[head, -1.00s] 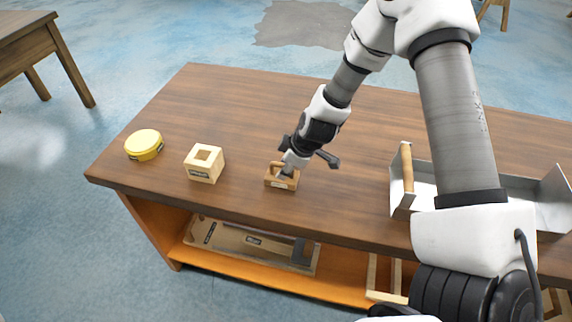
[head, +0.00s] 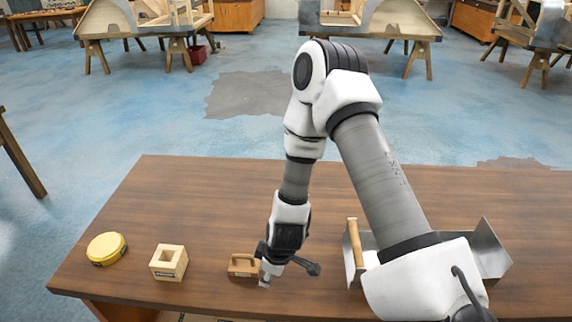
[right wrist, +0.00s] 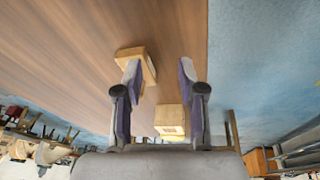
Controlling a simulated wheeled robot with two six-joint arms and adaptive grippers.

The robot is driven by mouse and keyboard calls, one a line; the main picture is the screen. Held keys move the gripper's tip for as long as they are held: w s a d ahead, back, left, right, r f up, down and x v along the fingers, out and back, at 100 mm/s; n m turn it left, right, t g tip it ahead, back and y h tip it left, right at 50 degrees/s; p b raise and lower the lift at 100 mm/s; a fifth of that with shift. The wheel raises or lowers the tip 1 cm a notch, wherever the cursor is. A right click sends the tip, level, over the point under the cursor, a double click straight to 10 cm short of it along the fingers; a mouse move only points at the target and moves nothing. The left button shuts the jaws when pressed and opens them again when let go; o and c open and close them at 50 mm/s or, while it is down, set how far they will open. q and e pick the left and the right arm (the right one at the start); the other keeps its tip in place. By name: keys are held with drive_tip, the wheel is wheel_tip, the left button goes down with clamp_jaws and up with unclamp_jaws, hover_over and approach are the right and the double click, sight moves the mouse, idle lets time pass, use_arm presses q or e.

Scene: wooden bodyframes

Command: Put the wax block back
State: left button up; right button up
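A small wooden block with a handle on top (head: 243,266) sits near the table's front edge. A pale wooden cube with a square opening and a label (head: 168,263) stands to its left, and a round yellow tin (head: 106,248) is farther left. I cannot tell which of these is the wax block. My right gripper (head: 289,274) is open, just right of the handled block. In the right wrist view the gripper (right wrist: 160,78) has its fingers spread; the handled block (right wrist: 140,64) is partly behind the left finger and the cube (right wrist: 170,120) shows beyond, between the fingers. My left gripper is out of view.
A metal tray with a wooden handle (head: 354,243) stands on the wooden table (head: 215,200), to the right, partly behind my right arm. The table's middle and back are clear. Trestle benches stand far back on the blue floor.

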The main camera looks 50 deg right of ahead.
drive_tip(key=s+a+f+m+g+b, duration=0.1)
drive_tip(key=s+a+f+m+b, duration=0.1)
drive_tip(key=s+f, duration=0.4)
drive_tip(key=s+a+f+m+g+b, duration=0.2)
drive_tip(key=s+a+f+m, duration=0.2)
drive_tip(key=s, duration=0.6)
wheel_tip(320, 180, down, 3)
drive_tip(key=shift+s+a+f, duration=0.2)
drive_tip(key=shift+s+a, duration=0.15)
drive_tip(key=shift+a, duration=0.7)
